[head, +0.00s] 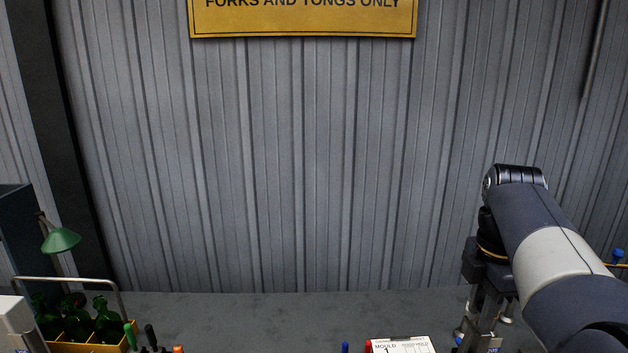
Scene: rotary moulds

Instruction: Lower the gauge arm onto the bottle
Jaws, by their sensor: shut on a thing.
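My gripper (485,322) points down at the lower right, with its fingers close together. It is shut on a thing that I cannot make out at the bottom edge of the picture. I cannot pick out the gauge arm for certain. A blue knob (617,256) with a thin brass-coloured bar shows at the far right, partly hidden behind my arm. I see no bottle beneath my gripper; that area is cut off by the picture's lower edge.
Green bottles (106,318) stand in a yellow carrier (92,347) at the lower left, near a green lamp (61,240). A white card marked "MOULD 1" (402,346) lies left of my gripper. Coloured handles (130,335) stick up beside the carrier. A grey corrugated wall stands behind.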

